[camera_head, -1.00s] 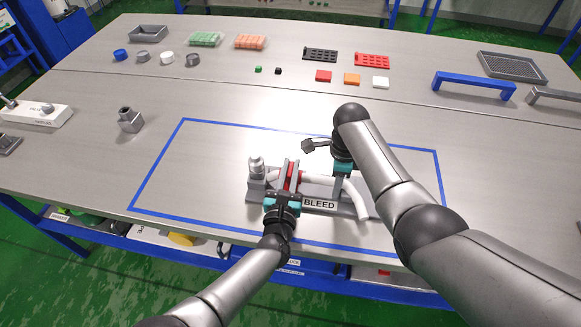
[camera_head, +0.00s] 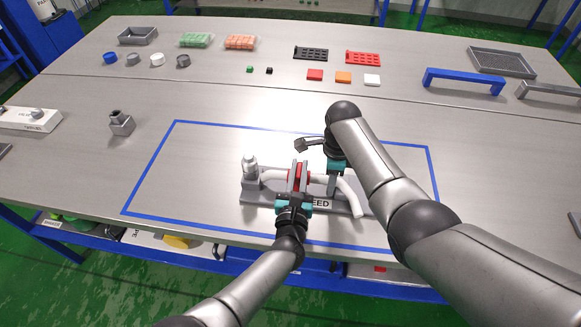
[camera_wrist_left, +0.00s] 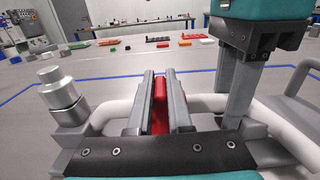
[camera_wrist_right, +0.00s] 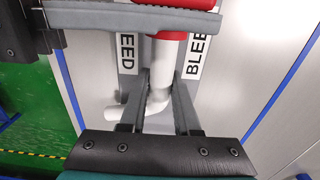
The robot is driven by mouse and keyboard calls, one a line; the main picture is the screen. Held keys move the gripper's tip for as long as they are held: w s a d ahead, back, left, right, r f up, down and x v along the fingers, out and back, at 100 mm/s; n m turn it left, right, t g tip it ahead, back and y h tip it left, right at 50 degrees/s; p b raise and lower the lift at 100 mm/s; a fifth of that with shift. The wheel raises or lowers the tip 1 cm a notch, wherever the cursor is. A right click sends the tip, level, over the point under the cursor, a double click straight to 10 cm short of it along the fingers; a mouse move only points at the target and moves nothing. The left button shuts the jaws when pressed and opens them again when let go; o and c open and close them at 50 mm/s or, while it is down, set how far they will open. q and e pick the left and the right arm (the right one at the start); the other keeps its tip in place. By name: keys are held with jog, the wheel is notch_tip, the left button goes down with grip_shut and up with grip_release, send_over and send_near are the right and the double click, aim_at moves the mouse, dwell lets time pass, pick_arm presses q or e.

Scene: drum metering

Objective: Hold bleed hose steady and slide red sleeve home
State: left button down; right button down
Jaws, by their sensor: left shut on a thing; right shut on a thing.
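The white bleed hose (camera_head: 351,190) curves along a grey base (camera_head: 265,197) labelled BLEED. Its left end meets a grey metal fitting (camera_head: 250,170). My left gripper (camera_head: 299,168) is shut on the red sleeve (camera_head: 292,180), which sits around the hose between the fitting and my right gripper. The left wrist view shows the sleeve (camera_wrist_left: 160,105) between the two fingers. My right gripper (camera_head: 332,190) is shut on the hose, to the right of the sleeve and apart from it. The right wrist view shows the hose (camera_wrist_right: 158,90) between its fingers; the fingers hide part of it.
A blue taped outline (camera_head: 150,165) surrounds the base. A grey fitting (camera_head: 121,123) stands to the left. Red, orange and white blocks (camera_head: 343,78), a blue bridge-shaped handle (camera_head: 464,80) and trays lie farther back.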

pick_arm(q)
jog(key=c, duration=0.8)
grip_release()
jog(key=shift+c, duration=0.2)
jog(key=shift+s, duration=0.1)
jog(key=s, duration=0.4)
jog(key=s+a, duration=0.1)
jog(key=s, duration=0.6)
jog(key=shift+s+a, duration=0.3)
jog(key=shift+s, duration=0.05)
